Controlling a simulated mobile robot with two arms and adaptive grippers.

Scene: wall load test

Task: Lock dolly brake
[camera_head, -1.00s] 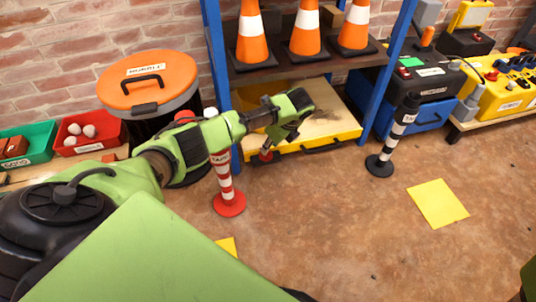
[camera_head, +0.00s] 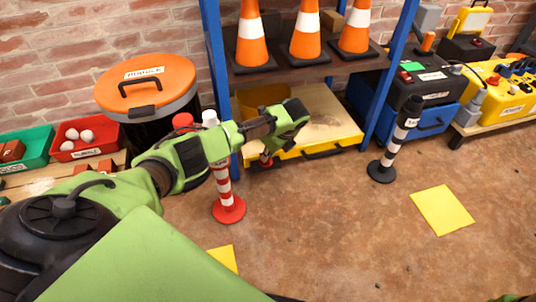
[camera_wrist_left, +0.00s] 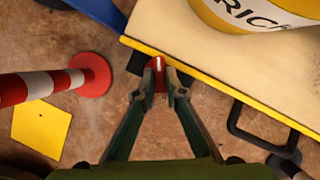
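The dolly (camera_head: 325,115) is a low platform with a wooden top and yellow edge, under the blue shelf frame. It fills the upper right of the left wrist view (camera_wrist_left: 215,60). A yellow bucket (camera_head: 262,97) stands on it; the label shows only in part in the wrist view. A small red lever with a white mark, apparently the brake (camera_wrist_left: 159,76), is at the dolly's near edge. My left gripper (camera_head: 266,160) is down at this edge. In the wrist view its fingertips (camera_wrist_left: 161,84) are close together, with the red lever between them. My right gripper is out of view.
A red-white post (camera_head: 227,190) stands left of the gripper and a black-white post (camera_head: 396,140) to its right. Orange cones (camera_head: 304,35) stand on the shelf above. An orange-lidded bin (camera_head: 148,85) is at the left. The floor in front is open, with yellow sheets (camera_head: 442,210) on it.

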